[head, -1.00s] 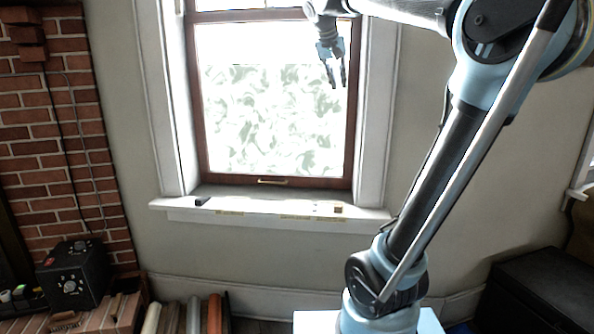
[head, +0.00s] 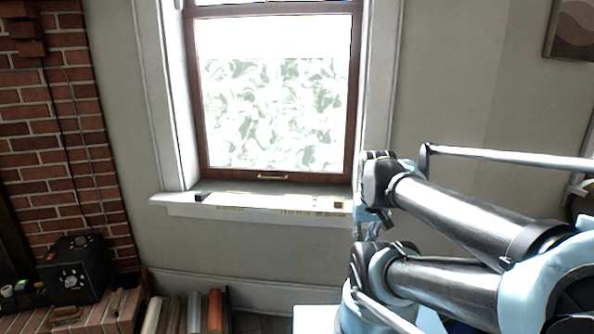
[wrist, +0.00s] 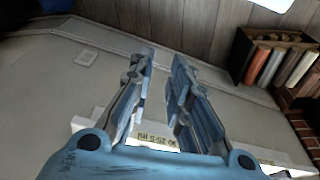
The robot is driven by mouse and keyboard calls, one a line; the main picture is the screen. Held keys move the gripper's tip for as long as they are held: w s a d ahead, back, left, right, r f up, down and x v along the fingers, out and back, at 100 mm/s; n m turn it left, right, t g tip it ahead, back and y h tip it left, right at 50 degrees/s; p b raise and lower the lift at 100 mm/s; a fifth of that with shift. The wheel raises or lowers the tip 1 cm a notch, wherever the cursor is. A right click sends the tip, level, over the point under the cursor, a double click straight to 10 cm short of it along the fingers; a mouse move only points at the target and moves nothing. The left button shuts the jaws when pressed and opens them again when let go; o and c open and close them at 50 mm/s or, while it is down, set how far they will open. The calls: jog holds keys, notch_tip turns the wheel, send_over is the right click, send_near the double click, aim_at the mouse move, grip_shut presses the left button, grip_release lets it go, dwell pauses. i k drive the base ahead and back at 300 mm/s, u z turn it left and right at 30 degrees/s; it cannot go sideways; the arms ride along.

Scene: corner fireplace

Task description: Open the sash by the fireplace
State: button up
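The sash (head: 275,110) is a brown-framed pane with a patterned lower part in the head view. Its bottom rail sits down at the sill (head: 250,204), so it looks closed. A small brass handle (head: 272,177) is on the middle of the bottom rail. My gripper (head: 368,230) is small and partly hidden by my arm in the head view, below and to the right of the handle, by the sill's right end. In the wrist view, its two blue fingers (wrist: 164,58) stand apart with nothing between them. The handle is not in the wrist view.
A small black object (head: 202,196) and a small tan block (head: 338,204) are on the sill. A black box (head: 72,270) stands by the brick fireplace (head: 62,150) at left.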

aim_at(355, 10)
jog(key=k, duration=1.3)
jog(key=u, duration=0.25)
jog(key=i, duration=1.7)
jog(key=z, duration=0.25)
